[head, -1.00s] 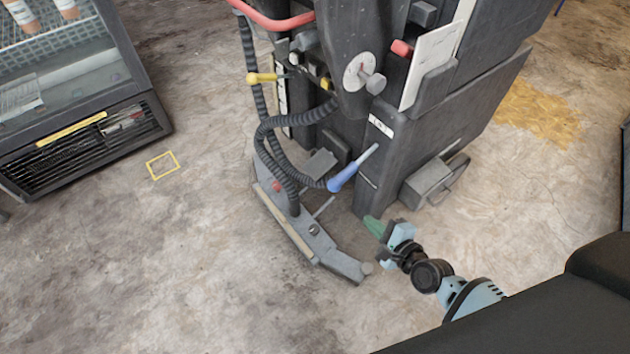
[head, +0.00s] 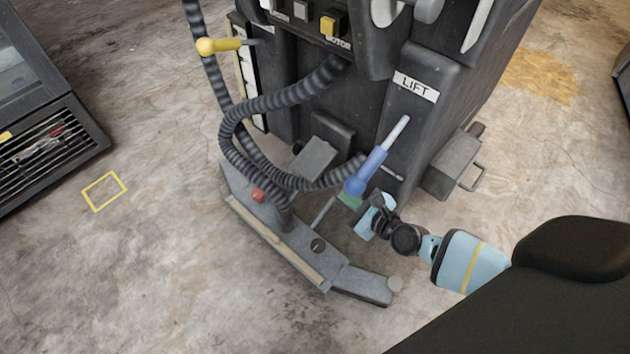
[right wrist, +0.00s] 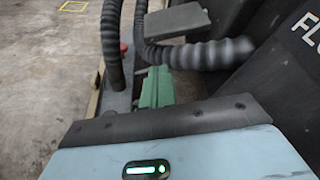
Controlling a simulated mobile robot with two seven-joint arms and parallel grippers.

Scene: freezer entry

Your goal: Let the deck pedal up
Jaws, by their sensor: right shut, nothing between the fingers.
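A flat grey plate (head: 314,158), which looks like the deck pedal, sits low on the front of the dark machine, above its grey deck (head: 318,245). It also shows at the top of the right wrist view (right wrist: 176,20). It appears slightly tilted; I cannot tell if it is pressed. My right gripper (head: 350,200) is shut and empty. Its green fingers (right wrist: 156,88) point toward the plate, apart from it, right of it in the head view and just below the blue lever handle (head: 365,172). My left gripper is not in view.
Black ribbed hoses (head: 235,130) loop close to the plate and deck. A yellow-knobbed lever (head: 218,45) is at upper left. A grey box with a loop (head: 452,168) juts from the machine's right side. Concrete floor is clear at left around a yellow square (head: 104,191).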

